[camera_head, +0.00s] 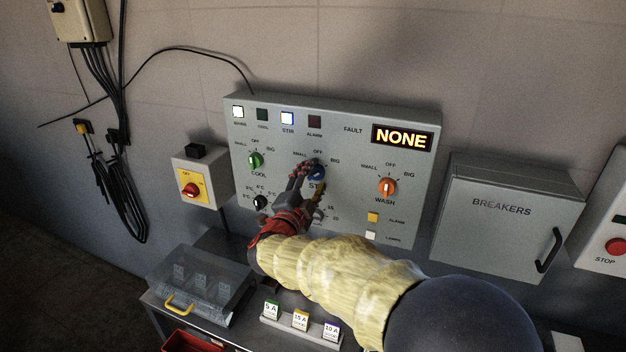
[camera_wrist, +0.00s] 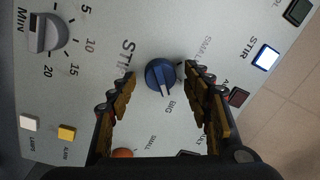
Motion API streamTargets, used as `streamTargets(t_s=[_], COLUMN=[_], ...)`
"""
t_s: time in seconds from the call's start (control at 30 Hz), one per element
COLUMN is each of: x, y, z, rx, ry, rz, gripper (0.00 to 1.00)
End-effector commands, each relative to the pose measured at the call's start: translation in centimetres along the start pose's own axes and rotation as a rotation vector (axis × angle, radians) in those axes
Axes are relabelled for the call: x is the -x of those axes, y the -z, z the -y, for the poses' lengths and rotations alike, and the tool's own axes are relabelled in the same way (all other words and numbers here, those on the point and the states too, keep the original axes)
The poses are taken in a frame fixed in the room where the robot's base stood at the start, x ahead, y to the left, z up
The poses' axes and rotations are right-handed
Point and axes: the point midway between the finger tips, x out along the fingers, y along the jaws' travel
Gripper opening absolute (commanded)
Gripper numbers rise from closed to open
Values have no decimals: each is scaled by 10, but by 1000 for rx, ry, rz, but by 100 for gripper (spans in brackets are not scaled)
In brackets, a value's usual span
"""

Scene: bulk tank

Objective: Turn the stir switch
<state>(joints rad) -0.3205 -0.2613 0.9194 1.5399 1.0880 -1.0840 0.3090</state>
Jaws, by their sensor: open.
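The stir switch (camera_head: 317,173) is a blue round knob in the middle of the grey control panel (camera_head: 340,110). In the wrist view the knob (camera_wrist: 157,72) shows up close, and its white mark points toward the BIG label. The STIR lamp (camera_head: 287,118) is lit; it also shows lit in the wrist view (camera_wrist: 265,57). My gripper (camera_wrist: 160,74) is open, with one finger on each side of the knob and a gap visible on the left side. The right fingertip is very near the knob; I cannot tell if it touches. In the head view my gripper (camera_head: 308,178) partly covers the knob.
The green COOL knob (camera_head: 255,160) and orange WASH knob (camera_head: 387,187) flank the switch. The fault display (camera_head: 402,138) reads NONE. A yellow-and-red switch box (camera_head: 195,185) is left, a breaker box (camera_head: 505,220) right. A clear-lidded box (camera_head: 200,280) stands below.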

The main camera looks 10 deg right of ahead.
Motion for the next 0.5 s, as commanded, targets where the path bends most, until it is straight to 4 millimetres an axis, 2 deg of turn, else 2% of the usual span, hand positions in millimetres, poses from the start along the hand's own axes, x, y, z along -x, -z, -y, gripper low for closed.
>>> streamTargets(t_s=[0.27, 0.37, 0.5], x=[8, 22, 51], y=[0, -1, -2], z=[1, 1, 1], rx=[0, 0, 0], ry=[2, 2, 2], rz=[1, 2, 4], gripper=[50, 50, 50])
